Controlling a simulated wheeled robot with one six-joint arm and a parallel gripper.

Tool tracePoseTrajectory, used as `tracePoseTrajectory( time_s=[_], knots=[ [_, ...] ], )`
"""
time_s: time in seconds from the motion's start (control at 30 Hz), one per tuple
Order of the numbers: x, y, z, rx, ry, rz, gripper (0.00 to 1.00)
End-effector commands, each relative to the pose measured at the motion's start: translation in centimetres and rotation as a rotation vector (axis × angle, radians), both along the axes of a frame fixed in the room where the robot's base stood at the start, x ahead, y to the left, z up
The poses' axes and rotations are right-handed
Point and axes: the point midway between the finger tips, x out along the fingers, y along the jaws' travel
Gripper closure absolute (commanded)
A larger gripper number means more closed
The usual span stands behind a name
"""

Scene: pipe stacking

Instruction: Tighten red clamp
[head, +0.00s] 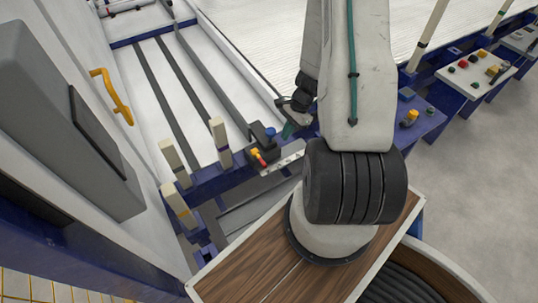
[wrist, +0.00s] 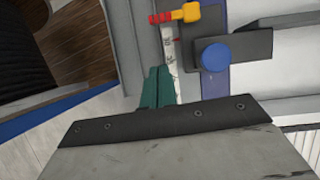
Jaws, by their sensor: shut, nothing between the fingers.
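The red clamp shows as a small red part (head: 262,162) beside a yellow knob (head: 254,152), on a light strip left of my arm in the head view. In the wrist view a yellow knob (wrist: 191,12) with a red handle (wrist: 164,17) sits at the top. My gripper (wrist: 158,70) has teal fingers pressed together with nothing between them. The tips point toward the strip, below the red handle and apart from it. In the head view my gripper (head: 288,130) is partly hidden by my arm, just right of the blue knob.
A dark block (wrist: 249,44) with a blue knob (wrist: 215,56) stands close right of the fingertips in the wrist view. Upright pale posts (head: 221,142) stand left of the clamp in the head view. Long dark rails (head: 160,88) lie on the white bed behind.

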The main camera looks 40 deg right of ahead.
Motion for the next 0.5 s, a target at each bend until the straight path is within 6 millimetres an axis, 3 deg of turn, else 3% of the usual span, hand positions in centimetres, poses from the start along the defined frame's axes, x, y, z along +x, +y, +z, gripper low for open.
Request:
tracePoseTrajectory(
  time_s=[0.1,0.27,0.5],
  knots=[
    [0.5,-0.9,-0.3,-0.044,0.000,-0.047,1.00],
    [0.6,-0.2,-1.9,-0.044,0.004,-0.049,1.00],
    [0.9,1.7,-6.6,-0.042,0.006,-0.047,1.00]
  ],
)
